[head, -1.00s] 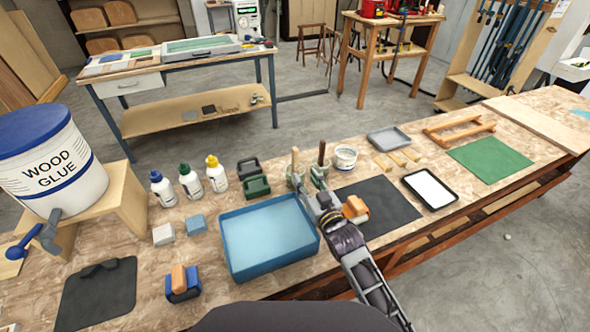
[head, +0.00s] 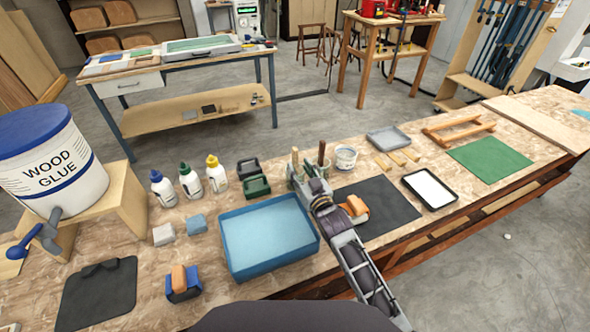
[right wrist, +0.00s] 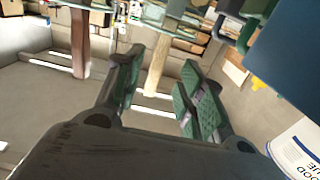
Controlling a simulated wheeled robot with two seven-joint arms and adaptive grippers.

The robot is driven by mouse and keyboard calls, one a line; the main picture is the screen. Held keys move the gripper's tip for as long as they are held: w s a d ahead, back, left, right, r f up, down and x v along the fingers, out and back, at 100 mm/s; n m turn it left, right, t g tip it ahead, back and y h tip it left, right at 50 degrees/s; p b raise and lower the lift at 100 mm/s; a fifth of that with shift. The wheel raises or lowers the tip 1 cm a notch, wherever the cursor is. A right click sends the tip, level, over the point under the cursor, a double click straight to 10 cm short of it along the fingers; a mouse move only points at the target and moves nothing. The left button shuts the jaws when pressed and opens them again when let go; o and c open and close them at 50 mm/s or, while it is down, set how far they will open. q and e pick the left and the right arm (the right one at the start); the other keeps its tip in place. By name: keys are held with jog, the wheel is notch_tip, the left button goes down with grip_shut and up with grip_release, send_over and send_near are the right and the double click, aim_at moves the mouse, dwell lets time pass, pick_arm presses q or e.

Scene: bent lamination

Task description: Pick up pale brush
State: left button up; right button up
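The pale brush (head: 295,157) stands upright in a jar behind the blue tray, with its light wooden handle up. A darker brush (head: 321,153) stands just to its right. My right gripper (head: 299,172) is low at the jars, close beside the pale brush, and hides much of them. In the right wrist view its fingers (right wrist: 157,92) are open. A tan handle (right wrist: 158,66) shows in the gap between them, with no clear contact. A browner handle (right wrist: 80,42) is outside the left finger. My left gripper is not in view.
A blue tray (head: 232,266) lies in front of the jars. Dark and green boxes (head: 256,187), glue bottles (head: 190,180) and a white tub (head: 345,157) stand close around. A dark mat (head: 392,212) with an orange-handled block (head: 354,208) lies to the right.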

aim_at(297, 162)
jog(key=shift+w, duration=0.15)
jog(key=shift+x, duration=2.5)
jog(key=shift+d+r, duration=0.1)
jog(key=shift+c, duration=0.5)
grip_shut()
